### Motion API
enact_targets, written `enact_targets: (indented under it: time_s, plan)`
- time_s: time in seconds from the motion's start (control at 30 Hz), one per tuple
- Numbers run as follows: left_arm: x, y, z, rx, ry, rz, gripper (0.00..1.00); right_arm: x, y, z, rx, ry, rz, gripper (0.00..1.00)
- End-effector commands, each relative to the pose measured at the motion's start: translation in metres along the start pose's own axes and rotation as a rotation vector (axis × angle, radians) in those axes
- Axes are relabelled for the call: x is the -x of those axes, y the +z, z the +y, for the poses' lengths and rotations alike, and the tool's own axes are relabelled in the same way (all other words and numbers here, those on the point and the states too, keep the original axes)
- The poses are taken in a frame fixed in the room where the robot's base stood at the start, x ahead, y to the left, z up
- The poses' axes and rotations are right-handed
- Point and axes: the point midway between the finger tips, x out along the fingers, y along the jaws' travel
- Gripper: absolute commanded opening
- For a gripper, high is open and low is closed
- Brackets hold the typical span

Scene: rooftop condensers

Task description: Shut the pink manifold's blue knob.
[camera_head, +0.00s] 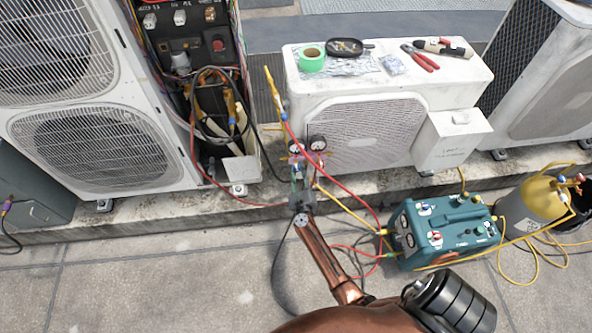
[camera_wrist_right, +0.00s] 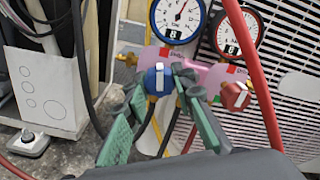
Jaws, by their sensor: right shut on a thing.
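The pink manifold (camera_wrist_right: 205,76) hangs in front of the small white condenser, with a blue-rimmed gauge (camera_wrist_right: 178,18) and a red-rimmed gauge (camera_wrist_right: 240,28) above it. Its blue knob (camera_wrist_right: 158,79) is at the left front and its red knob (camera_wrist_right: 236,96) at the right. My right gripper (camera_wrist_right: 160,88) has its green-padded fingers on both sides of the blue knob and is shut on it. In the head view my right gripper (camera_head: 299,183) reaches up to the manifold from below and partly hides it. How far the knob is turned cannot be told. My left gripper is not in view.
A red hose (camera_wrist_right: 262,95) runs down close to the right of the red knob. The small condenser (camera_head: 360,140) stands behind. A teal recovery machine (camera_head: 445,232) and a yellow-topped cylinder (camera_head: 538,200) stand to the right, with loose hoses on the paving.

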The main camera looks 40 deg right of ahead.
Motion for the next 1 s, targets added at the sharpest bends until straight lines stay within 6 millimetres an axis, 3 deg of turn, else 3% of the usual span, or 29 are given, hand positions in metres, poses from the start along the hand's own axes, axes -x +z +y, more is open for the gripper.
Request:
enact_targets:
  time_s: [0.43, 0.97, 1.0]
  plan:
    - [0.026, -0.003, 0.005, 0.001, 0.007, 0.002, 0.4, 0.001, -0.003, 0.001, -0.205, 0.0, 0.003, 0.0]
    - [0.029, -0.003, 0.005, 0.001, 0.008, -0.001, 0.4, 0.001, -0.002, 0.001, -0.229, 0.0, 0.003, 0.0]
    - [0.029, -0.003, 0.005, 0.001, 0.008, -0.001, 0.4, 0.001, -0.002, 0.001, -0.229, 0.0, 0.003, 0.24]
